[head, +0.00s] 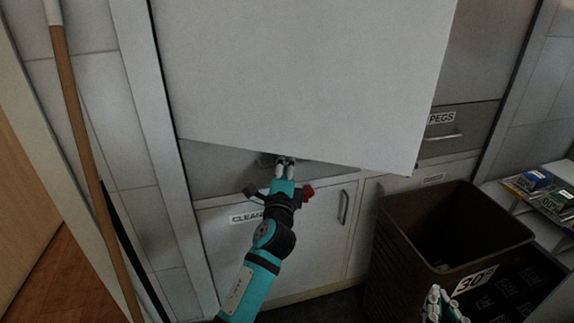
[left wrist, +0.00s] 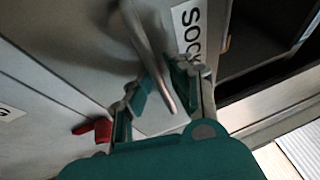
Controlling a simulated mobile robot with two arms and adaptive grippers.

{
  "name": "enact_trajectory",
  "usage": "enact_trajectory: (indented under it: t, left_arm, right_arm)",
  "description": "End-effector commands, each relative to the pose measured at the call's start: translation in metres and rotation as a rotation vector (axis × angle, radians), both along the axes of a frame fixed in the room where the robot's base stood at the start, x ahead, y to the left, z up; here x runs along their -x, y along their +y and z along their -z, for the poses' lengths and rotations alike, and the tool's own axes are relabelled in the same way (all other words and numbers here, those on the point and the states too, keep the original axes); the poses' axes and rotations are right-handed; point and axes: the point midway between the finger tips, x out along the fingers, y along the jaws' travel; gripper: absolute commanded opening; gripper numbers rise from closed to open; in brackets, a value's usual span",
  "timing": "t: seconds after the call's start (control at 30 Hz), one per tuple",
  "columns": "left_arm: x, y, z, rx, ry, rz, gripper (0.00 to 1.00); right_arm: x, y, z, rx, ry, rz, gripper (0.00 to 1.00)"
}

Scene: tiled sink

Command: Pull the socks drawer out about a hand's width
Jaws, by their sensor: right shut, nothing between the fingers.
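The drawer front (head: 215,170) is grey and sits below a large pale panel that hides its upper part in the head view. Its metal handle (head: 265,160) shows just under the panel's edge. In the left wrist view a label (left wrist: 190,28) reading "SOC" is partly visible beside the handle (left wrist: 148,45). My left gripper (head: 285,162) is at the handle. In the left wrist view its fingers (left wrist: 162,82) stand on either side of the bar; whether they press on it is not clear. My right gripper (head: 440,306) is shut and empty at the bottom edge.
The pale panel (head: 300,70) hangs over the drawers. A "CLEAN…" cupboard (head: 290,245) is below, a "PEGS" drawer (head: 455,125) to the right. A brown bin (head: 400,245) stands right, a wooden pole (head: 78,130) left. Small boxes (head: 535,180) lie far right.

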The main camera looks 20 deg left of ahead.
Motion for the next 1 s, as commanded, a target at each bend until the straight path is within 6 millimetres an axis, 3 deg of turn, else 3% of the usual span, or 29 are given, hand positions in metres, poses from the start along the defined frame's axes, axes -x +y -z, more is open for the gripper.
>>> enact_trajectory:
  t: [0.27, 0.4, 1.0]
  left_arm:
    - [-0.0010, 0.0002, -0.0003, 0.000, 0.000, 0.000, 0.18]
    - [-0.0009, 0.0002, -0.0003, 0.000, 0.000, 0.000, 0.00]
    - [0.0044, -0.0041, 0.0014, 0.000, 0.004, 0.001, 0.00]
  right_arm:
    - [-0.0001, 0.0002, -0.0012, -0.001, -0.006, 0.000, 0.00]
    - [-0.0001, 0.0002, -0.0012, -0.001, -0.006, 0.000, 0.00]
    - [-0.0003, 0.0000, 0.0004, 0.002, 0.013, 0.001, 0.00]
